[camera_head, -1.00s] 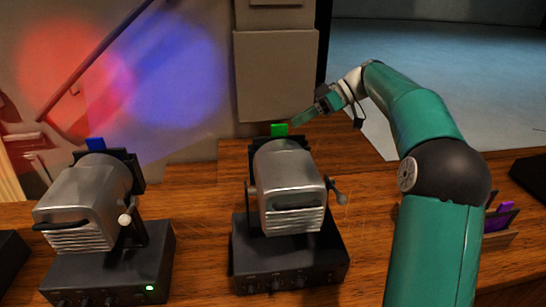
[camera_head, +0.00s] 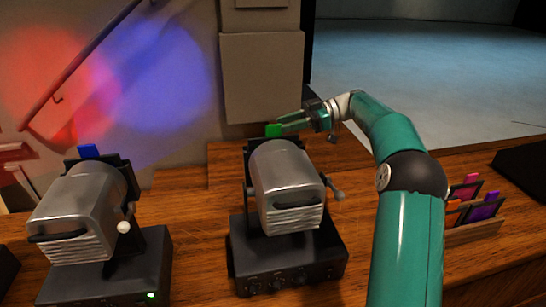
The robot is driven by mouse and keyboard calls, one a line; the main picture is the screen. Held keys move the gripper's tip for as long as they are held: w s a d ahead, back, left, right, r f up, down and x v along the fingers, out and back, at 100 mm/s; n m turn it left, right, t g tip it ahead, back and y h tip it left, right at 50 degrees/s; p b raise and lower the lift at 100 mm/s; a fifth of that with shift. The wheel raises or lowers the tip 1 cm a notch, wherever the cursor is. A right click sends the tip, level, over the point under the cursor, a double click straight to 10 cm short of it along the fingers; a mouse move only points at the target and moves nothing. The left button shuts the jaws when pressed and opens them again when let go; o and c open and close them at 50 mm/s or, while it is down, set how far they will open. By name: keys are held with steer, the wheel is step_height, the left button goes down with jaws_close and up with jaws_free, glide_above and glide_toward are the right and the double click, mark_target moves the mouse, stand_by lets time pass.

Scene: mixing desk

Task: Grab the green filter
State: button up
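The green filter (camera_head: 273,131) shows as a small green tab at the top of the front of the middle spotlight (camera_head: 287,185), which stands on a black control box. My gripper (camera_head: 287,125) is at the right of the green tab, its fingertips at or very near it. The fingers point left and look greenish, so I cannot tell whether they touch the tab or how far apart they are. The lower part of the filter is hidden behind the spotlight's body.
A second spotlight (camera_head: 80,210) with a blue filter (camera_head: 88,152) stands at the left. A wooden rack (camera_head: 474,232) with several coloured filters is at the right. Red and blue light spots fall on the back wall. The wooden desk between spotlight and rack is partly covered by my arm.

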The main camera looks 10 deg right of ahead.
mark_target(268, 137)
steer(key=a, duration=0.3)
steer(key=a+f, duration=0.1)
steer(key=a, duration=0.2)
steer(key=shift+w+f, duration=0.2)
jaws_close()
